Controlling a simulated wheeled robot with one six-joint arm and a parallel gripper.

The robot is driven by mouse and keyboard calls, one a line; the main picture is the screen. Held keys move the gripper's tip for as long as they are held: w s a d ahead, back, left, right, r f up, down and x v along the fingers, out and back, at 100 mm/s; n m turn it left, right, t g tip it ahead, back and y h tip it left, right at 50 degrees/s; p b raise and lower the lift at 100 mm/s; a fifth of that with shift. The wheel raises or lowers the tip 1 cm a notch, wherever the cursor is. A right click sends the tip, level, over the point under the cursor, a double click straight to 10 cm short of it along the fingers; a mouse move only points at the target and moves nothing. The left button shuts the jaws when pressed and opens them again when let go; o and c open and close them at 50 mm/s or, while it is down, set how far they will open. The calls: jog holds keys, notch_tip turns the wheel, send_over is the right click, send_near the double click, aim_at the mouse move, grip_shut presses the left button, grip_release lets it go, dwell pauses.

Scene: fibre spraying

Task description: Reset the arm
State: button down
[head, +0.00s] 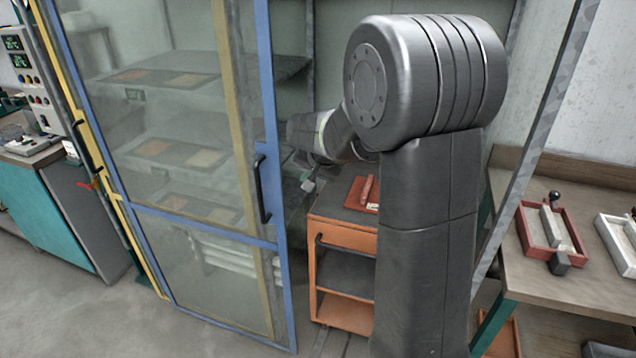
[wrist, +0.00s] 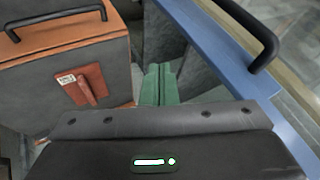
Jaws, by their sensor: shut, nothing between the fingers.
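My arm rises in the middle of the head view and bends away toward the cabinet interior. My gripper (head: 308,185) hangs at its far end, small and partly dim, beside the orange cart and behind the blue door frame. In the wrist view, the gripper's two greenish fingers (wrist: 158,72) are together beyond the dark gripper body, with nothing visible between them. They point past the cart's side, and I see no contact with it. Part of the forearm is hidden behind the large grey joint.
A blue-framed glass door (head: 268,190) with a black handle stands close left of the gripper. The orange cart (head: 345,238) carries a red-brown plate with a handle (head: 368,190). Shelves with trays lie behind the glass. A bench (head: 575,290) at right holds a red tray (head: 524,238).

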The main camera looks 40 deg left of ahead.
jog(key=v, duration=0.6)
jog(key=shift+s+r+b, duration=0.15)
jog(key=shift+r+b, duration=0.15)
jog(key=shift+b, duration=0.1)
